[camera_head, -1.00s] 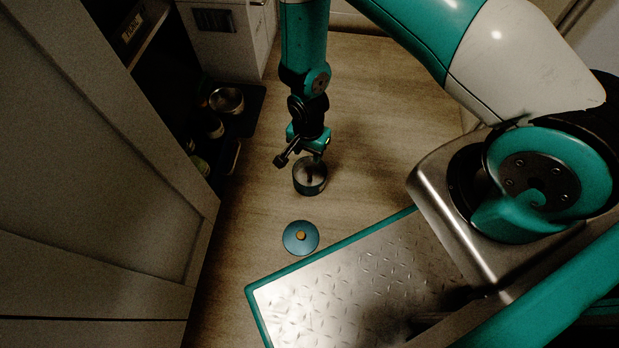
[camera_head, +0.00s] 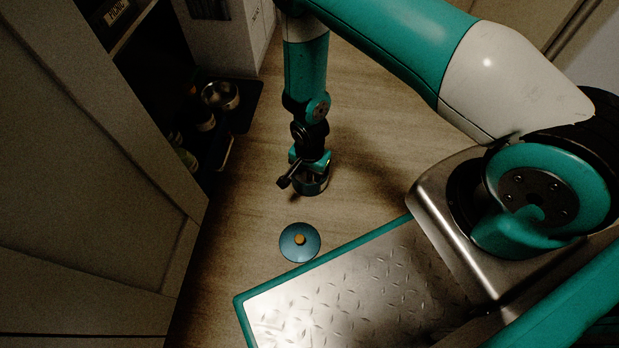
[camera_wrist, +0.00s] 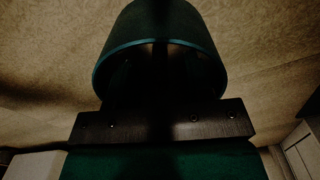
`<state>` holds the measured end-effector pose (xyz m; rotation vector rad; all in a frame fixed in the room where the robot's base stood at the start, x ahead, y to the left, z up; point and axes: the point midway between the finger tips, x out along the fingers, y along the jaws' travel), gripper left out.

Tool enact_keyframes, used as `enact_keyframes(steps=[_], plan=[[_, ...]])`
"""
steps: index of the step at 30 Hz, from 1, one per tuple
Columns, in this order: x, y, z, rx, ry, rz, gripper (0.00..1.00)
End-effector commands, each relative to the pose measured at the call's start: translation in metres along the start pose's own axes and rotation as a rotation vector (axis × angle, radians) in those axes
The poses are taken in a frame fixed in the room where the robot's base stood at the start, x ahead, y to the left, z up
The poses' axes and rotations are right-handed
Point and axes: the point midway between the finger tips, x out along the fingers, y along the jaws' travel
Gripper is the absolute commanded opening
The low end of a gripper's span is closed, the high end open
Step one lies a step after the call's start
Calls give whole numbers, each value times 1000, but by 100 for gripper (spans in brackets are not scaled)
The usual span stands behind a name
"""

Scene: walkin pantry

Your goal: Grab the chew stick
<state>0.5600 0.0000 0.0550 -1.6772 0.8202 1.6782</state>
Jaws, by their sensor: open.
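A round teal canister (camera_head: 316,187) stands on the wooden floor, with its lid off. It also shows in the wrist view (camera_wrist: 160,27), its rim facing the camera. My gripper (camera_head: 309,175) points down at the canister's mouth and is open. In the wrist view the fingers are lost in the dark at the opening, so I cannot tell how deep they reach. The chew stick cannot be made out now; the gripper and shadow hide the canister's inside. The teal lid (camera_head: 300,242) with an orange knob lies on the floor in front of the canister.
At left are a large cabinet door (camera_head: 80,190) and a dark shelf recess. A metal bowl (camera_head: 220,95) stands on a dark mat with other items. The floor right of the canister is clear. My base's metal deck is close to the lid.

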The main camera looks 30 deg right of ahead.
Motion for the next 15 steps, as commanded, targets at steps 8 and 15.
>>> enact_keyframes(steps=[8, 15], plan=[[6, 0, 0, 0, 0, -1, 47], [6, 0, 0, 0, 0, 0, 0]])
